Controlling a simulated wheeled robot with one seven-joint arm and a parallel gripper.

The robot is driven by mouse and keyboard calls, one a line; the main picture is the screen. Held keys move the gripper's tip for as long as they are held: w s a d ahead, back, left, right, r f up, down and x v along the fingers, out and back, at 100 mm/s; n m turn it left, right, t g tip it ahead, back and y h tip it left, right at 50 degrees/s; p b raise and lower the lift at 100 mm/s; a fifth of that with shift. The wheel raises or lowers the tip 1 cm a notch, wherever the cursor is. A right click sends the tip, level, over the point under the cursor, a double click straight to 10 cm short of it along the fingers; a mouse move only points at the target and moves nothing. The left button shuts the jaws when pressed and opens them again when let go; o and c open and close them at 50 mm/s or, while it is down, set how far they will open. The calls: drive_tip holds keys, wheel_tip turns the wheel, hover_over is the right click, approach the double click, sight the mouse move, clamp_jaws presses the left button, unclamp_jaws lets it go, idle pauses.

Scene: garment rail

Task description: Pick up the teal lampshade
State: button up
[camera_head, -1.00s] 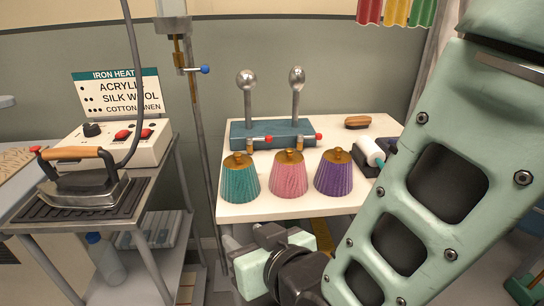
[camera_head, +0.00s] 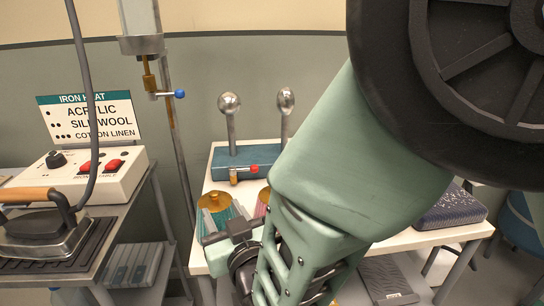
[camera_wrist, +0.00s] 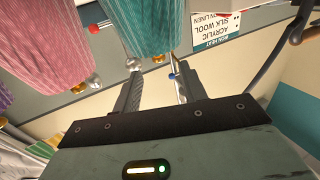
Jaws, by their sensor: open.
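The teal lampshade (camera_head: 217,212) stands on the white table, with its brass cap showing and its lower part hidden by my gripper. It hangs upside down at the top of the wrist view (camera_wrist: 145,28), just beyond the fingertips. My gripper (camera_wrist: 158,75) is open and empty, with its fingers apart and the lampshade beyond them. In the head view my gripper (camera_head: 228,238) is in front of the lampshade; whether they touch cannot be told.
A pink lampshade (camera_wrist: 50,45) is close beside the teal one; a purple one (camera_wrist: 8,98) lies farther along. A blue stand (camera_head: 230,160) with two metal ball posts is behind. At left are an iron (camera_head: 40,235) and a heat-control box (camera_head: 95,175).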

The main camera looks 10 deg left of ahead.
sight(216, 196)
drive_tip(key=shift+p+x, duration=0.85)
drive_tip(key=shift+x, duration=2.7)
drive_tip(key=shift+d+r, duration=0.1)
drive_tip(key=shift+d, duration=0.05)
clamp_jaws()
